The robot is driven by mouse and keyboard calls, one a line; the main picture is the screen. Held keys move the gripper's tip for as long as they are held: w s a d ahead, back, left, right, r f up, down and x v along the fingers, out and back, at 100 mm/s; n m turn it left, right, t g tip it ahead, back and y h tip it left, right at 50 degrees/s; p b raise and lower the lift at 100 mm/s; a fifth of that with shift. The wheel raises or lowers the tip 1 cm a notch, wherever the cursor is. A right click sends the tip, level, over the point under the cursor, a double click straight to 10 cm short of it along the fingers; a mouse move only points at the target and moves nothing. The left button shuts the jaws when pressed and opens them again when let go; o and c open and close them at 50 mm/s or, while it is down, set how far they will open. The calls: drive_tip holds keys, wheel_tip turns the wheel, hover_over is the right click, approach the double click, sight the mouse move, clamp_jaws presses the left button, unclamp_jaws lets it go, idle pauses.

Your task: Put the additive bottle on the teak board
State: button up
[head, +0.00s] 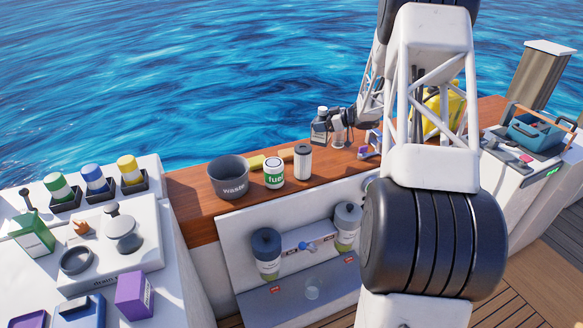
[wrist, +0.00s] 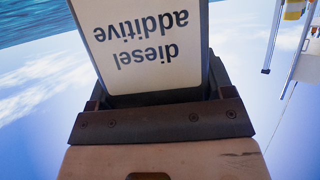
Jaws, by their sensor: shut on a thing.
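The additive bottle (head: 320,130) is a dark bottle with a pale label, near the back edge of the teak board (head: 198,203). My gripper (head: 334,119) reaches it from the right and is shut on it. In the wrist view the bottle (wrist: 145,45) fills the space between the dark jaws (wrist: 155,100), its "diesel additive" label upside down in the picture. In the head view the bottle looks upright. I cannot tell whether its base touches the board or hangs just above or behind it.
My arm hides part of the board at right. Bare wood shows at left.

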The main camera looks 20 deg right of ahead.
sight(320, 144)
drive_tip(key=shift+f, duration=3.05)
drive_tip(key=shift+f, duration=0.1)
drive_tip(key=shift+f, duration=1.8)
drive_tip(key=shift+f, duration=0.1)
drive_tip(key=o, duration=1.1)
drive_tip(key=shift+c, duration=0.2)
